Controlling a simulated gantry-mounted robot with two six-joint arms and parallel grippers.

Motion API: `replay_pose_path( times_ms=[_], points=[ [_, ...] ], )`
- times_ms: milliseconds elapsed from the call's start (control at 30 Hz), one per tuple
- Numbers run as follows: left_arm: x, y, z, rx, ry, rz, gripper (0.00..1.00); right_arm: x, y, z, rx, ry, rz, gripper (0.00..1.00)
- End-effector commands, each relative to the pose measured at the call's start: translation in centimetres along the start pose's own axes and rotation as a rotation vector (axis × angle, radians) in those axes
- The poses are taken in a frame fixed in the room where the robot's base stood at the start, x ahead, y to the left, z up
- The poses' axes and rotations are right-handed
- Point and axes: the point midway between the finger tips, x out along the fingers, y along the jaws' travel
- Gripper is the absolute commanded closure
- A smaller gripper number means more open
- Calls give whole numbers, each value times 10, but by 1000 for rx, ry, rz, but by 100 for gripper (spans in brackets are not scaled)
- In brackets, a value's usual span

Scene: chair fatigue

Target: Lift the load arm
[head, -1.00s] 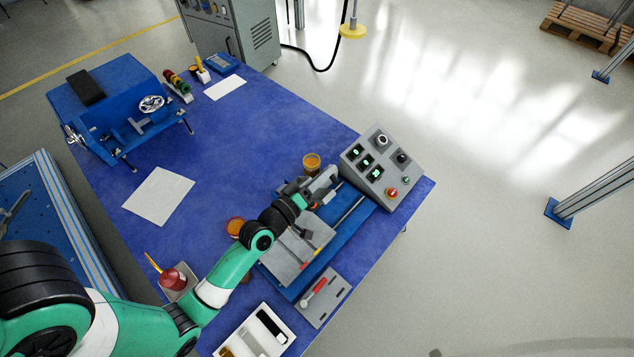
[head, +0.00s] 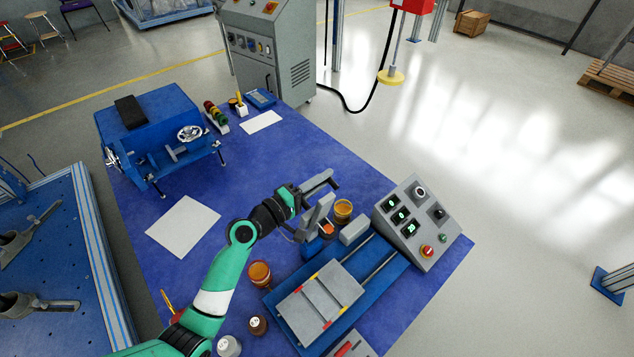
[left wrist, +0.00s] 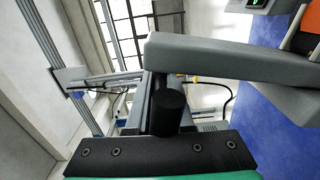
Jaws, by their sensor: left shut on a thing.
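The grey load arm (head: 318,214) stands raised and tilted above the blue test rig, with an orange-and-white piece near its lower end. My left gripper (head: 299,198) is shut on it from the left, at its upper part; the fingers partly hide the contact. In the left wrist view the grey load arm (left wrist: 225,62) crosses close to the lens, with a dark round handle below it and an orange part at the far right. The exact grip on the handle is hard to make out. My right gripper is in neither view.
The rig's grey plate (head: 318,300) lies in front. A control box (head: 415,218) stands to the right, an orange cup (head: 343,210) close behind the arm, and another cup (head: 260,273) to the left. A white sheet (head: 184,226) lies on open blue table.

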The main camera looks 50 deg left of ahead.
Motion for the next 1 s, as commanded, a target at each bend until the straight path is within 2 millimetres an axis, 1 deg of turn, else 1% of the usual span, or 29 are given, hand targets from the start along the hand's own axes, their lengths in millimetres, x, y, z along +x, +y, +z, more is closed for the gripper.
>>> replay_pose_path(
  times_ms=[33,333,367,500,833,933,1000],
  points=[
    [1,3,0,-3,-2,7,100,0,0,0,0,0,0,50],
    [1,3,1,-3,-3,6,100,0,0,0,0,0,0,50],
    [1,3,1,-3,-3,6,76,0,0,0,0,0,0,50],
    [1,2,1,-2,-3,4,51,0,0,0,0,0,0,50],
    [-2,1,0,-2,-2,0,50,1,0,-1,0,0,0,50],
    [-12,1,0,-2,0,-1,50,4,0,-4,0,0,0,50],
    [-25,2,0,-3,0,-1,50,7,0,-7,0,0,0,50]
  ],
)
